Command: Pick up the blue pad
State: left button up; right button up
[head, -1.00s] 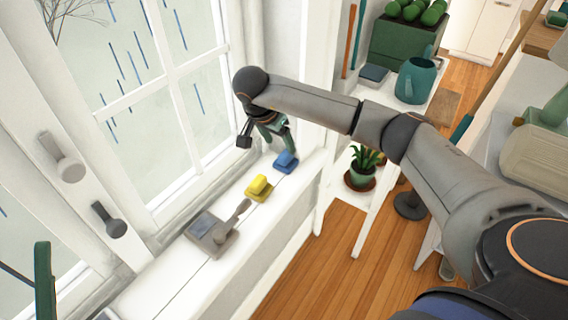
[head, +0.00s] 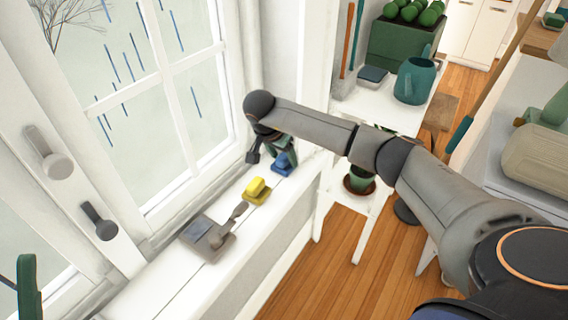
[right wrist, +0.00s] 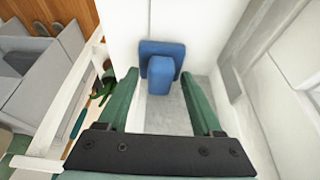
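The blue pad (head: 285,164) rests on the white windowsill, at the far end of a row of things. In the right wrist view the blue pad (right wrist: 161,63) shows a flat square base with a raised block on it. My right gripper (head: 277,150) is just above and beside the pad. In the right wrist view my right gripper (right wrist: 161,80) is open, its green fingers spread wide with the pad between and beyond their tips. Nothing is held. A green part at the lower left edge of the head view may be my left gripper; its fingers cannot be made out.
A yellow block (head: 256,190) and a grey pad with a handle (head: 208,238) sit on the same windowsill (head: 165,285). The window is close on the left.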

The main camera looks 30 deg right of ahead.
aim_at(283, 157)
grip_shut()
dwell(0.3)
jog(key=shift+r, duration=0.1)
jog(key=shift+s+a+r+p, duration=0.1)
jog(key=shift+s+r+p, duration=0.05)
jog(key=shift+r+p, duration=0.35)
notch_tip(283, 157, up, 4)
jog(key=shift+r+p, duration=0.15)
jog(key=shift+p, duration=0.45)
jog(key=shift+r+p, duration=0.3)
jog(key=shift+r, duration=0.65)
pick_arm(q)
jog(key=w+a+f+n+g+y+p, duration=0.1)
jog(key=w+f+n+y, duration=0.2)
jog(key=f+y, duration=0.2)
jog(key=w+f+n+g+y+p, duration=0.1)
jog(key=w+f+n+y, duration=0.3)
jog(key=f, duration=0.4)
jog(key=shift+a+f+g+y, duration=0.2)
jog(key=shift+a+g+y, duration=0.2)
jog(key=shift+g, duration=0.3)
pick_arm(e)
jog(key=s+a, duration=0.4)
jog(key=s, duration=0.4)
jog(key=s+a, duration=0.5)
jog(key=s, duration=0.4)
jog(key=shift+s+a+f, duration=0.15)
jog(key=shift+s+f, duration=0.05)
